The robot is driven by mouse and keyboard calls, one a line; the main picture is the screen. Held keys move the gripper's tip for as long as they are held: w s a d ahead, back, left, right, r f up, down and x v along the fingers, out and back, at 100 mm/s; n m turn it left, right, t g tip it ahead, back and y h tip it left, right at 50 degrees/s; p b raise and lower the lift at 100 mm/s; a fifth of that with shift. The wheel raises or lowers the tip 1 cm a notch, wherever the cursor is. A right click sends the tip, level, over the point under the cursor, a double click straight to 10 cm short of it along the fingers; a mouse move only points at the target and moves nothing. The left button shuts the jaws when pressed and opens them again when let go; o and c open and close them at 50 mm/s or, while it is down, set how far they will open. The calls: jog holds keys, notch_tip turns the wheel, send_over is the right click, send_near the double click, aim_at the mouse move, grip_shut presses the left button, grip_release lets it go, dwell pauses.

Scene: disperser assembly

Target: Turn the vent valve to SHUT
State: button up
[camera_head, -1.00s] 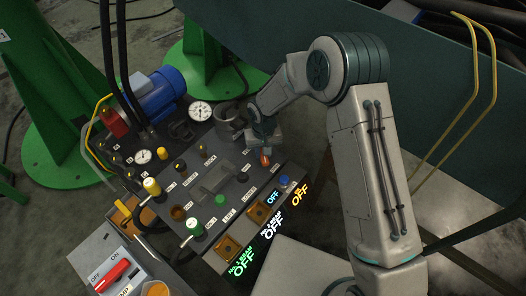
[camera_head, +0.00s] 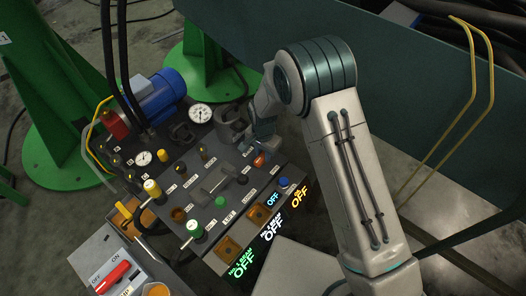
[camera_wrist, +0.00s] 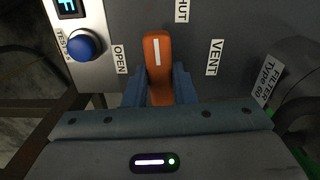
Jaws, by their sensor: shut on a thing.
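The vent valve's orange handle (camera_wrist: 158,58) carries a white line. In the wrist view it stands upright, with its free end close to the partly cut-off SHUT label (camera_wrist: 181,10). The OPEN label (camera_wrist: 119,60) is to its left and the VENT label (camera_wrist: 214,57) to its right. My gripper (camera_wrist: 159,88) is shut on the handle, one blue-grey finger on each side of its lower part. In the head view the orange handle (camera_head: 259,160) shows at the panel's right side, just below my gripper (camera_head: 262,143), which partly hides it.
A blue TEST button (camera_wrist: 84,45) is left of the valve, beside a lit display. In the head view, green-capped knobs (camera_head: 194,229), yellow-capped knobs (camera_head: 152,187) and gauges (camera_head: 200,113) crowd the panel. A red ON/OFF switch (camera_head: 112,276) is at lower left.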

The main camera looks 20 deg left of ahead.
aim_at(263, 154)
jog(key=shift+m, duration=0.5)
jog(key=o, duration=1)
notch_tip(263, 154, up, 14)
jog(key=p, duration=0.4)
jog(key=shift+f, duration=0.1)
